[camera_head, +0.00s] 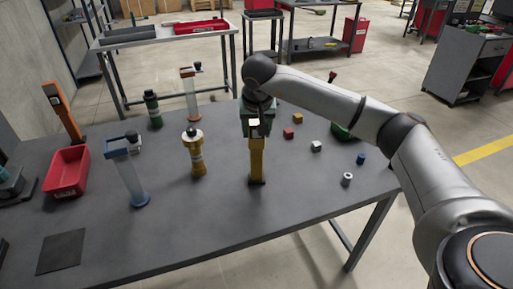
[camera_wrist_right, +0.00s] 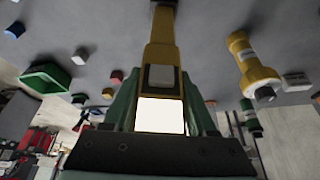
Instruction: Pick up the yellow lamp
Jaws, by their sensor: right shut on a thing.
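The yellow lamp (camera_head: 257,163) is a slim upright bar with a dark foot and a bright white panel near its top. My right gripper (camera_head: 256,122) is at its upper end, shut on it. In the right wrist view the lamp (camera_wrist_right: 161,40) runs between the two green fingers of my right gripper (camera_wrist_right: 162,100), with a grey square and a lit white panel facing the camera. I cannot tell whether its foot touches the table. The gripper hides part of the lamp's top. My left gripper is not in view.
On the grey table (camera_head: 200,230), a yellow flashlight (camera_head: 195,155) stands left of the lamp and a clear blue-based lamp (camera_head: 133,180) farther left. A red bin (camera_head: 67,172) is at the left. Small cubes (camera_head: 316,146) and a green bowl (camera_head: 340,131) lie right. The front middle is clear.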

